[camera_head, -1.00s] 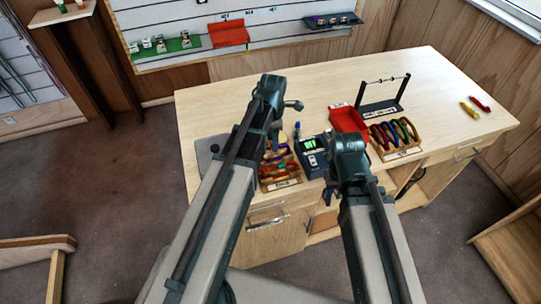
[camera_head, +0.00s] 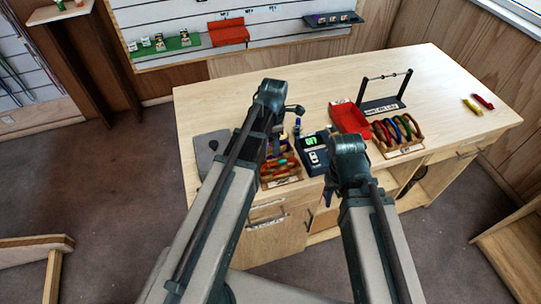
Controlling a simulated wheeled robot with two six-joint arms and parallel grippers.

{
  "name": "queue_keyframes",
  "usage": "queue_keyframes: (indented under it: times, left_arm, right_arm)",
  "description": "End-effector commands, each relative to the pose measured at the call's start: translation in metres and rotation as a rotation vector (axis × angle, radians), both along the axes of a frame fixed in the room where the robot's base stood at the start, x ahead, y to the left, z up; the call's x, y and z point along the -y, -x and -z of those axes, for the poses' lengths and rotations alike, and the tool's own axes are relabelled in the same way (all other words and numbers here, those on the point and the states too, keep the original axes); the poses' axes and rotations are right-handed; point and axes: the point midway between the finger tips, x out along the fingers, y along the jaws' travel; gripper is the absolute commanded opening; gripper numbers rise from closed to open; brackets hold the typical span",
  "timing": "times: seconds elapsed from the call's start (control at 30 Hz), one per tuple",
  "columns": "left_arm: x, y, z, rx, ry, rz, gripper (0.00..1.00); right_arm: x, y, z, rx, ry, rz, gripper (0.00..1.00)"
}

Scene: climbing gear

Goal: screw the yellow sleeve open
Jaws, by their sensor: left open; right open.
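A small yellow piece (camera_head: 472,106) lies on the right part of the wooden table, beside a red one (camera_head: 483,101). Both look like small climbing hardware. I cannot make out a separate sleeve on either. My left gripper (camera_head: 297,110) is over the left part of the table, open, with its fingers mostly hidden by my arm. My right gripper (camera_head: 328,192) is at the table's front edge, open, also mostly hidden behind its wrist. Both are well left of the yellow piece, and neither touches it.
On the table (camera_head: 440,85) are a red tray (camera_head: 350,118), a black rack with a bar (camera_head: 380,105), a wooden holder of coloured rings (camera_head: 400,152), another wooden holder (camera_head: 281,181), a dark device with a green display (camera_head: 312,158) and a grey plate (camera_head: 208,150). The right table top is mostly clear.

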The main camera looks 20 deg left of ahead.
Motion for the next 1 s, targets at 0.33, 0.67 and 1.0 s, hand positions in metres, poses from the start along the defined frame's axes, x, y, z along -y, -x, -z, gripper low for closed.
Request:
queue_keyframes:
  times: [0.33,0.67,1.0]
  left_arm:
    - [-0.0002,0.0,0.0023,0.0,0.0,0.0,0.55]
    - [-0.0025,-0.0037,0.0023,0.0,0.0,0.0,0.55]
    - [-0.0061,-0.0092,0.0023,0.0,0.0,0.0,0.55]
  right_arm:
    - [0.0,0.0,0.0023,0.0,0.0,0.0,0.5]
    - [0.0,0.0,0.0023,0.0,0.0,0.0,0.5]
    - [0.0,0.0,0.0023,0.0,0.0,0.0,0.5]
